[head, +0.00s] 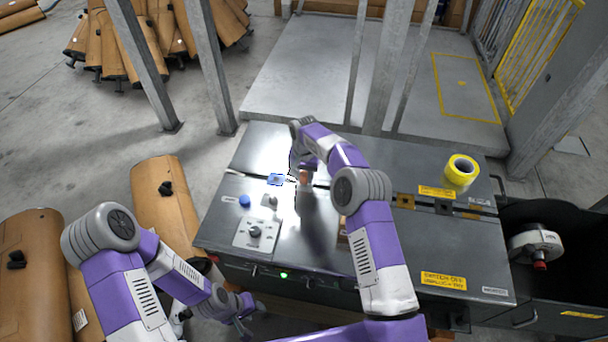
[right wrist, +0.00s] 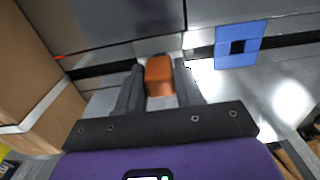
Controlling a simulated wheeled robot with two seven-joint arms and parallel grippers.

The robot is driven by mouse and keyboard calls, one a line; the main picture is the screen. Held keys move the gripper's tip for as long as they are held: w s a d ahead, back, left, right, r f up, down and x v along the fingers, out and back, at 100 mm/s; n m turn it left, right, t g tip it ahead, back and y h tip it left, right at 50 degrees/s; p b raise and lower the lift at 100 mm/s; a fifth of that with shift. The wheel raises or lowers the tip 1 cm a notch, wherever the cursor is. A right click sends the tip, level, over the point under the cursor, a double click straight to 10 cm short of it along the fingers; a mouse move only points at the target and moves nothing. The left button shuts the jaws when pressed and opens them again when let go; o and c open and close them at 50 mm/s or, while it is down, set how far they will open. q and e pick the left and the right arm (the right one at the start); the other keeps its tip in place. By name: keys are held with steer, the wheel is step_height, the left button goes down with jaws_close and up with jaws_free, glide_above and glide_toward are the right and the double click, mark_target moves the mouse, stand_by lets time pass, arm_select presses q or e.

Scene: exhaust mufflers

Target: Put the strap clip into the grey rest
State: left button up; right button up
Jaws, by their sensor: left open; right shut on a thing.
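My right gripper (head: 303,180) is over the left part of the dark metal bench. In the right wrist view, its two fingers (right wrist: 159,90) are shut on an orange-brown block, which I take for the strap clip (right wrist: 160,72). A light grey piece (right wrist: 158,46) shows just past the clip, across the dark seam; it looks like the grey rest, partly hidden by clip and fingers. I cannot tell whether clip and rest touch. A blue square piece with a dark opening (right wrist: 240,46) lies to its right. My left gripper (head: 243,318) is low before the bench, open and empty.
The bench top (head: 340,205) carries a blue button (head: 244,201), a knob panel (head: 255,233) and a yellow tape roll (head: 460,172). Metal posts (head: 208,65) rise behind. A dark bin (head: 565,270) adjoins the bench at right.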

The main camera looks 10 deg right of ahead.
mark_target(304, 174)
steer(key=shift+f, duration=0.45)
stand_by(0.4)
steer(key=o, duration=1.1)
steer(key=shift+o, duration=0.2)
steer(key=shift+r, duration=0.15)
step_height(304, 174, up, 7)
steer(key=shift+r+p, duration=0.2)
steer(key=shift+p, duration=0.65)
